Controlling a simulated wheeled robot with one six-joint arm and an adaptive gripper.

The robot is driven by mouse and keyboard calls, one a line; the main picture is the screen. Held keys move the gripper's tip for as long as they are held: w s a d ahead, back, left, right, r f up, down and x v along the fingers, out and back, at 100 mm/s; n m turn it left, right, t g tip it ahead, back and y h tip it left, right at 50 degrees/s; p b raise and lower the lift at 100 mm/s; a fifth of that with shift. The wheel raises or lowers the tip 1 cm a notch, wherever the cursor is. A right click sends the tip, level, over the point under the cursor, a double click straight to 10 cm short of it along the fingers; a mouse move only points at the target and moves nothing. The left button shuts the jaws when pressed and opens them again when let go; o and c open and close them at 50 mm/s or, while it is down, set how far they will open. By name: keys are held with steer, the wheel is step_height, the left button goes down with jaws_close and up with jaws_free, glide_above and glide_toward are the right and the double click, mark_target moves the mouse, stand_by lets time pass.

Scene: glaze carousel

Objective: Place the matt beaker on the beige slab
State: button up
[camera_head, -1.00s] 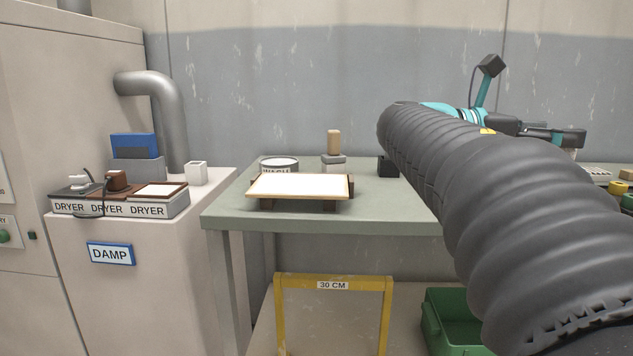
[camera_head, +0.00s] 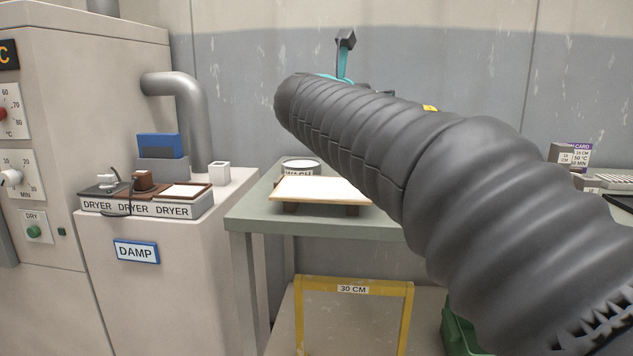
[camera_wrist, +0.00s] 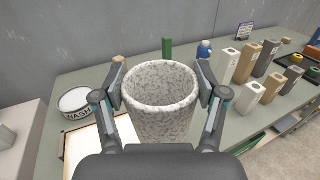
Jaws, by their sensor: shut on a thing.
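My gripper (camera_wrist: 161,84) is shut on a speckled grey-white beaker (camera_wrist: 162,118) in the wrist view, one finger on each side of it. The beaker is open at the top, and its lower part is hidden behind my gripper's body. A pale beige slab (camera_head: 320,190) rests on dark feet on the table in the head view. It also shows in the wrist view (camera_wrist: 82,148), below and left of the held beaker, partly covered by my gripper. In the head view my arm hides the gripper and beaker.
The WASH tub (camera_wrist: 77,102) stands just behind the slab on the green-grey table (camera_head: 258,214). Several upright beige and dark pieces, one being a tan block (camera_wrist: 247,62), stand to the right. A green cylinder (camera_wrist: 167,48) and blue bottle (camera_wrist: 204,49) stand behind the beaker. Dryers (camera_head: 150,208) are left.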

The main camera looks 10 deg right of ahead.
steer(key=w+a+f+b, duration=0.1)
steer(key=w+a+f, duration=0.5)
steer(key=w+f, duration=0.4)
steer(key=shift+a+f, duration=0.15)
steer(key=shift+f, duration=0.25)
steer(key=shift+f, duration=0.15)
steer(key=o, duration=1.8)
steer(key=shift+s+a, duration=0.25)
steer(key=v, duration=1.1)
steer(key=shift+s+b, duration=0.2)
steer(key=shift+b, duration=0.15)
